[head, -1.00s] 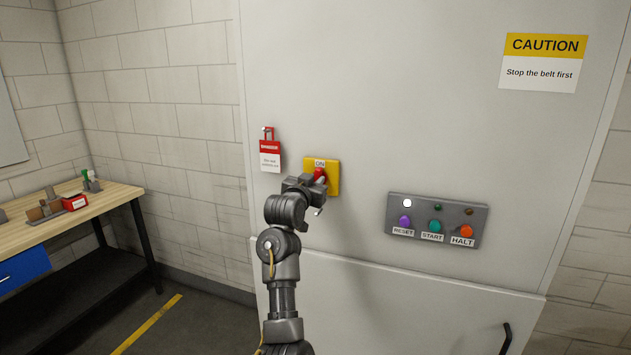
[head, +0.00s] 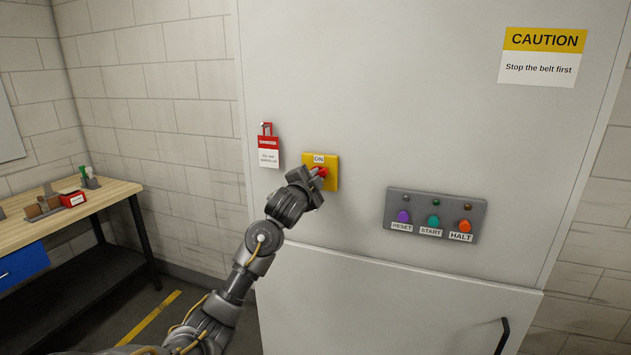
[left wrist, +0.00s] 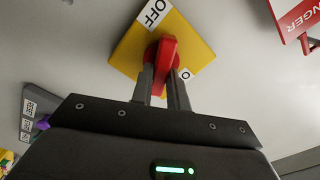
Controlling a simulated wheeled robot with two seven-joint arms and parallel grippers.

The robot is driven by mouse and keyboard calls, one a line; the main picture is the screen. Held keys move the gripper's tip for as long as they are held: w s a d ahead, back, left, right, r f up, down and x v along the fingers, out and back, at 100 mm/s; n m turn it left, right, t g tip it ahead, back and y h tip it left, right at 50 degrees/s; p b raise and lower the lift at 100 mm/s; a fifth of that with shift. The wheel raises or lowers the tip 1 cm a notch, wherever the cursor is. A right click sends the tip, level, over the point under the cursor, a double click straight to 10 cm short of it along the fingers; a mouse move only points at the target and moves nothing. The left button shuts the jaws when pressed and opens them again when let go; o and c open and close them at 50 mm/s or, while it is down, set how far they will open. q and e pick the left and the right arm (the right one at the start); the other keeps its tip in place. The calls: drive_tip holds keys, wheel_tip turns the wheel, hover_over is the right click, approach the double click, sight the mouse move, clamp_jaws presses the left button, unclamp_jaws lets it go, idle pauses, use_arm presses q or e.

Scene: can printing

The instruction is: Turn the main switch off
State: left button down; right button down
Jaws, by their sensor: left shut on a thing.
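The main switch is a red handle (head: 323,171) on a yellow plate (head: 332,184) on the grey cabinet. An ON label (head: 318,159) sits at the plate's top. In the left wrist view the red handle (left wrist: 167,52) stands between the fingers, with an OFF label (left wrist: 153,13) at one edge of the plate and another label partly hidden. My left gripper (left wrist: 163,82) is shut on the red handle. In the head view my left gripper (head: 315,177) covers the lower left of the plate. My right gripper is not in view.
A red and white danger tag (head: 268,150) hangs left of the switch. A panel (head: 435,213) with RESET, START and HALT buttons is to the right. A caution sign (head: 543,55) reads "Stop the belt first". A workbench (head: 100,197) stands at the left.

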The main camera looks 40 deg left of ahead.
use_arm(q)
drive_tip(key=m+b, duration=0.1)
drive_tip(key=m, duration=0.1)
drive_tip(key=m+b, duration=0.1)
drive_tip(key=m, duration=0.2)
drive_tip(key=shift+f+m+b, duration=0.2)
drive_tip(key=shift+m+b, duration=0.1)
drive_tip(key=shift+b, duration=0.1)
idle(0.4)
drive_tip(key=c, duration=1.4)
unclamp_jaws()
drive_tip(key=shift+w+d, duration=0.1)
drive_tip(key=shift+o, duration=0.2)
drive_tip(key=v, duration=1.1)
drive_tip(key=shift+b, duration=0.3)
